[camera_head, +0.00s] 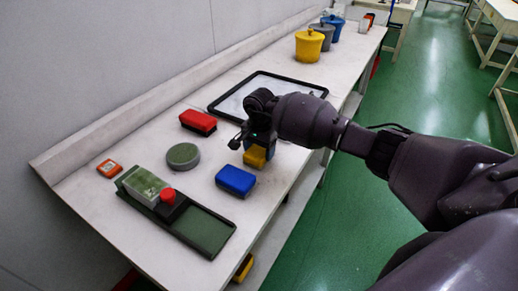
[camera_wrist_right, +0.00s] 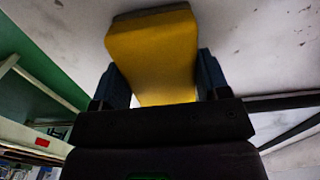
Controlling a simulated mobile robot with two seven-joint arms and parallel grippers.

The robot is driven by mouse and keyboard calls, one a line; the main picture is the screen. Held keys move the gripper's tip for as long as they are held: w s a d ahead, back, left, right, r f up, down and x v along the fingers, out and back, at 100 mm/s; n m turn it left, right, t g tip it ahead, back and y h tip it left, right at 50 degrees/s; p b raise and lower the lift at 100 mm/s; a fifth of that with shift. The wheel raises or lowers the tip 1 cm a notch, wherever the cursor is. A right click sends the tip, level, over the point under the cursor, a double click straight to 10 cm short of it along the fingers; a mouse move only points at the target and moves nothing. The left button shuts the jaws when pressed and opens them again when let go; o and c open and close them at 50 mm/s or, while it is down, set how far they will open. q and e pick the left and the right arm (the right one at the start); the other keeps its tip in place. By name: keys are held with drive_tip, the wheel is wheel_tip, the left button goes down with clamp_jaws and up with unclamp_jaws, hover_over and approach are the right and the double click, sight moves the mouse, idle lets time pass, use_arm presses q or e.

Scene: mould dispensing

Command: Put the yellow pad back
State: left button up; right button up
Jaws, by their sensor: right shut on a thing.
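The yellow pad (camera_head: 255,156) is in my right gripper (camera_head: 262,146), beside the blue pad near the table's front edge. In the right wrist view the yellow pad (camera_wrist_right: 155,55) fills the space between the two fingers of the right gripper (camera_wrist_right: 160,80), which are shut on its sides. The pad's far end is close to the white table surface; I cannot tell whether it touches. The gripper hides part of the pad in the head view. My left gripper is not in view.
The blue pad (camera_head: 235,181) and red pad (camera_head: 198,122) lie on the white table (camera_head: 90,210). A round green-grey disc (camera_head: 183,156), an orange box (camera_head: 109,168) and a dark tray (camera_head: 215,238) are to the left. A black-framed panel (camera_head: 225,105) lies behind my gripper; lidded pots (camera_head: 308,46) stand farther back.

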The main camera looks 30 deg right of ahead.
sight(259, 149)
drive_tip(key=o, duration=0.8)
wheel_tip(259, 149, up, 12)
drive_tip(key=shift+r, duration=0.15)
idle(0.4)
